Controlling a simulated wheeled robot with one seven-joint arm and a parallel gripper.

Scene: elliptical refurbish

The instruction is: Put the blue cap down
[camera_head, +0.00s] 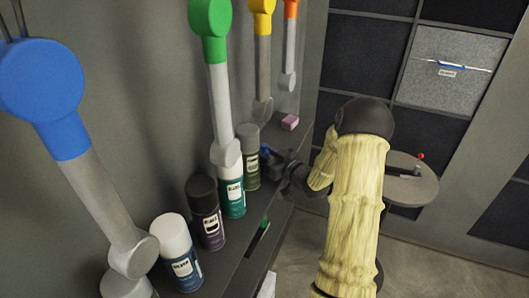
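A small blue thing (265,151), which looks like the blue cap, shows at the dark shelf between the spray cans and my gripper. My gripper (275,162) is dark and small in the head view. It reaches left over the shelf, at or very close to the blue thing. Its fingers blend into the dark shelf, so I cannot tell whether they are open or shut, or whether they hold the blue thing. I also cannot tell whether the blue thing rests on the shelf. My yellow-sleeved arm hides part of the area on the right.
Several spray cans stand along the dark shelf (236,262), including a grey-capped can (248,155). A pink block (290,122) lies farther back. A green-tipped dark item (258,235) is near the front edge. A round table (412,190) stands right. Coloured jointed arms hang along the wall.

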